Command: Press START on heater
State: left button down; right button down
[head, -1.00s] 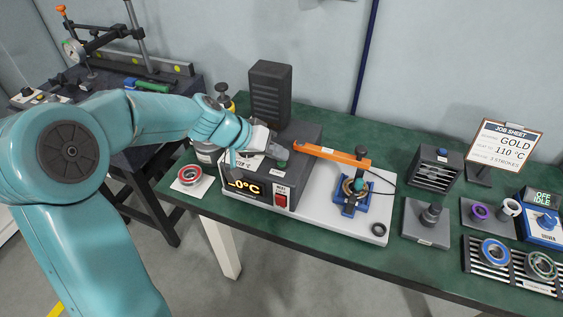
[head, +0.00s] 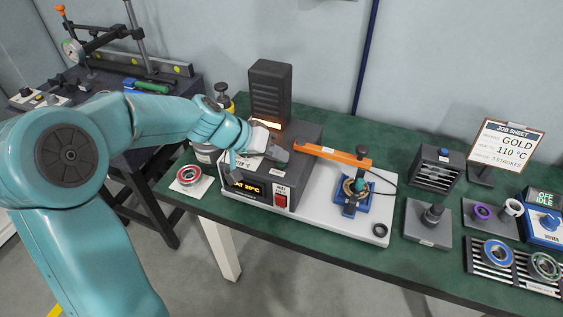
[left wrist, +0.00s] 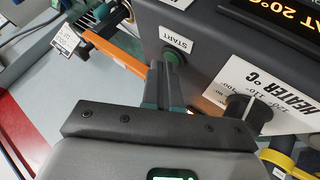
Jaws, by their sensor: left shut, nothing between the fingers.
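The heater (head: 308,134) is a dark box on a pale base on the green bench. Its display (head: 246,187) shows "AT 20°C" and also appears in the left wrist view (left wrist: 285,14). The green START button (left wrist: 173,57) shows beside its START label (left wrist: 176,39) in the left wrist view. My left gripper (head: 279,156) is shut and empty, over the heater's top. In the left wrist view its fingertips (left wrist: 163,70) are at the button and overlap its edge; I cannot tell whether they press it. In the head view the gripper hides the button. My right gripper is not in view.
A dark dial (left wrist: 240,106) with a "HEATER °C" scale is close to the fingers. An orange arm (head: 332,154) reaches over the heater's base. A red switch (head: 281,199) is on the front. A tall dark block (head: 270,88) stands behind.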

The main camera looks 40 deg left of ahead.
aim_at(277, 164)
pick_arm(q)
jog(key=shift+r+p, duration=0.4)
jog(key=shift+r, duration=0.35)
jog(key=shift+r+p, duration=1.7)
jog(key=shift+r, duration=0.9)
jog(key=shift+f, duration=0.1)
